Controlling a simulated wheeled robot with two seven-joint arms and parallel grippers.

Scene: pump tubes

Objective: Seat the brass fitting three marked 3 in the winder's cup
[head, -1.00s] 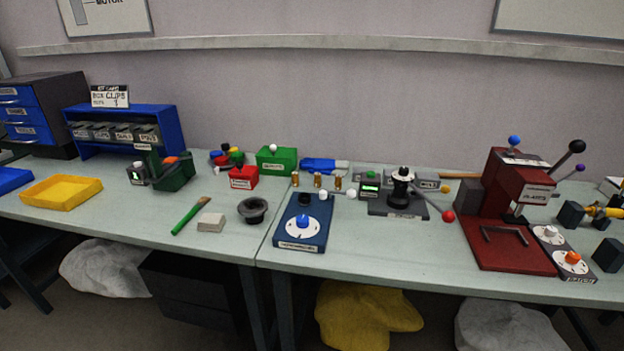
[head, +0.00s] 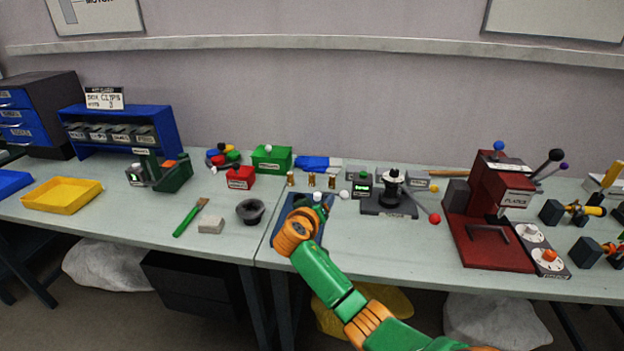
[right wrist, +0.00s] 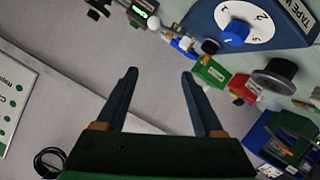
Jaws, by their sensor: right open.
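Three small brass fittings stand in a row at the back of the right-hand table, the left one (head: 291,179), the middle one (head: 312,181) and the right one (head: 332,182). Their marks are too small to read. A blue dial box (head: 281,228), lettered "TAPE W..." in the right wrist view (right wrist: 205,18), stands in front of them, mostly hidden by my right arm in the head view. A black round part (right wrist: 210,46) shows at its edge; I cannot tell if it is the cup. My right gripper (right wrist: 159,75) is open and empty, above the dial box. My left gripper is not in view.
A black cranked device (head: 393,190) with a red ball handle and a dark red press (head: 490,245) stand to the right. A black cup-like ring (head: 250,211), a grey block (head: 210,226) and a green brush (head: 187,222) lie left. The front middle right of the table is clear.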

